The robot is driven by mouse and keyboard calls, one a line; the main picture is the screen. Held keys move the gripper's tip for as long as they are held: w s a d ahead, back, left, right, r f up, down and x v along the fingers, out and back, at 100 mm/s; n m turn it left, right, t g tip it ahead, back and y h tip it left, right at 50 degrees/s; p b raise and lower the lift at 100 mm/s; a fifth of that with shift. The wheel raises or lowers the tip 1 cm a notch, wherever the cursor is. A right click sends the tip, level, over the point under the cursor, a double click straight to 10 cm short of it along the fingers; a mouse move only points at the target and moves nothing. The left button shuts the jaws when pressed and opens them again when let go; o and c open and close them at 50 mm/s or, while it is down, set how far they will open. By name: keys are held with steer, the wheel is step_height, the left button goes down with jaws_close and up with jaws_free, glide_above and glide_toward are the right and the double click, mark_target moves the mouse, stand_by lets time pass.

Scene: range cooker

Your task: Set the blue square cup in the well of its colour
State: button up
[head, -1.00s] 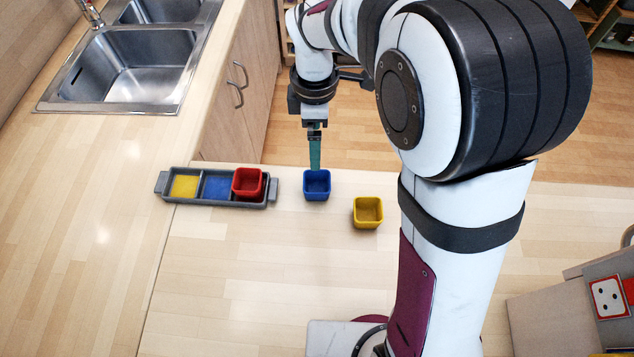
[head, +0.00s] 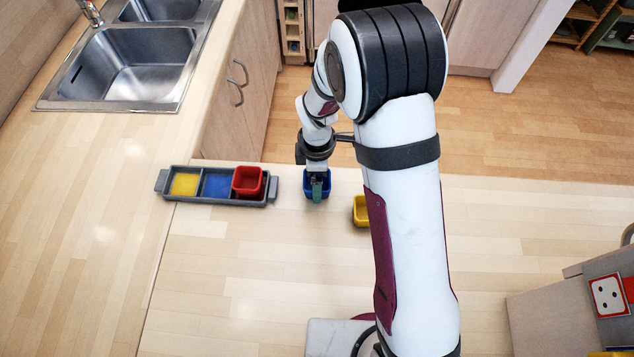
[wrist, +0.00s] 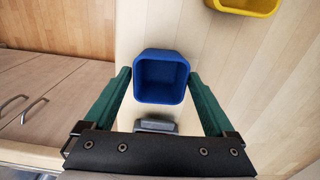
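The blue square cup (head: 308,185) stands upright on the counter, right of the grey tray. The wrist view shows the cup (wrist: 161,77) from above, empty, between the two green fingers of my gripper (wrist: 160,85).
A yellow cup (head: 361,210) stands right of the blue cup, partly hidden by my arm; it also shows in the wrist view (wrist: 245,5). The counter in front of the tray is clear. A sink (head: 130,65) lies at the back left.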

steer(key=c, duration=1.1)
steer(key=r, duration=0.4)
steer(key=shift+d+r, duration=0.35)
steer(key=s+d+r, duration=0.2)
steer(key=d+r, duration=0.4)
steer(key=d, duration=0.5)
glide_above(218, 187)
steer(key=shift+m, duration=0.4)
step_height(218, 187, down, 6)
steer(key=shift+f, duration=2)
